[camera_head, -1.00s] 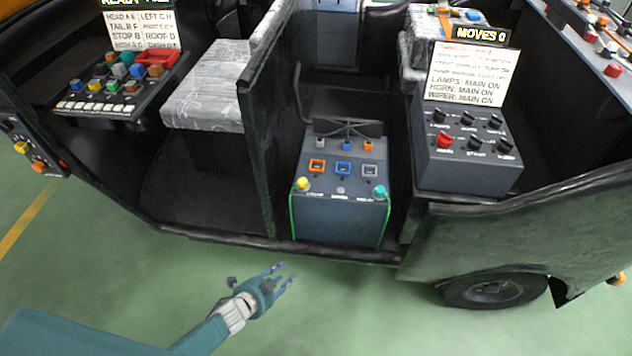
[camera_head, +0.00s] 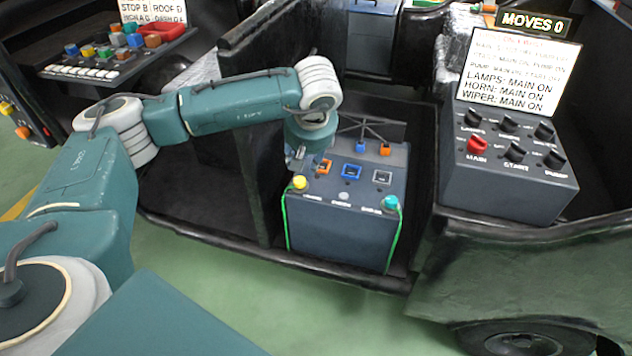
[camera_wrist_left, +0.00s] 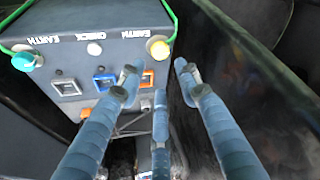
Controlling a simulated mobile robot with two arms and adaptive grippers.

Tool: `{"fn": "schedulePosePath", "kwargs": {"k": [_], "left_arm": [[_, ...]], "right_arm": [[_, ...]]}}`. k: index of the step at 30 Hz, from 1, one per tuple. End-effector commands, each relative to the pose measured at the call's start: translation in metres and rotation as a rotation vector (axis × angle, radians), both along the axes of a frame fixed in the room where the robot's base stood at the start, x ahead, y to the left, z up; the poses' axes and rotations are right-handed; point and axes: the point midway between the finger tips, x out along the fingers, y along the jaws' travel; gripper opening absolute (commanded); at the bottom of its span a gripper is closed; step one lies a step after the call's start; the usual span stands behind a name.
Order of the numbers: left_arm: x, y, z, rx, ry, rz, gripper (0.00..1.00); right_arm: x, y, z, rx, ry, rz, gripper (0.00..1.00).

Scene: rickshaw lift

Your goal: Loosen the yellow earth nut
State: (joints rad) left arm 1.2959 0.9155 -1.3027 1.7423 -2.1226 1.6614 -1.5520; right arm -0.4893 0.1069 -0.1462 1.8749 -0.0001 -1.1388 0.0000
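The yellow earth nut (camera_head: 300,182) is a round knob on the near left top corner of a dark grey box, where a green wire runs down the front. In the left wrist view it shows as a pale yellow knob (camera_wrist_left: 159,49), upside down with the box. My left gripper (camera_head: 298,158) is just above and behind the nut in the head view, partly hidden by its own wrist. In the left wrist view the left gripper's blue fingers (camera_wrist_left: 157,75) are spread and empty, with the nut beyond their tips, apart from them. My right gripper is not in view.
A teal knob (camera_head: 391,203) sits on the box's other near corner. Orange, blue and grey square sockets (camera_head: 352,172) lie between. A dark panel (camera_wrist_left: 245,70) stands close beside the fingers. A switch console (camera_head: 508,165) with a sign stands right.

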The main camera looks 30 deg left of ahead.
Motion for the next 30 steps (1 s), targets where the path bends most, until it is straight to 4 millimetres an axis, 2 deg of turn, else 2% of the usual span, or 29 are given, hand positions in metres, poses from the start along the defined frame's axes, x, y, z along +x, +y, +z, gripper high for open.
{"fn": "schedulePosePath", "kwargs": {"k": [5,12,18,22,30], "left_arm": [[0.005,0.007,-0.022,0.003,0.005,0.002,0.34],[0.017,0.019,-0.066,-0.001,0.004,0.002,0.34],[0.024,0.027,-0.09,-0.001,0.002,0.001,0.34],[0.026,0.029,-0.097,-0.001,0.002,0.001,0.34],[0.027,0.029,-0.098,-0.002,0.001,0.001,0.34]], "right_arm": [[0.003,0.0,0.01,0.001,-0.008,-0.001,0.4],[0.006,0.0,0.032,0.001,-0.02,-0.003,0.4],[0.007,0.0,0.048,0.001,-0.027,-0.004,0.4],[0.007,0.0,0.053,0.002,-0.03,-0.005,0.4],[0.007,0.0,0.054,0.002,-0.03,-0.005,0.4]]}}
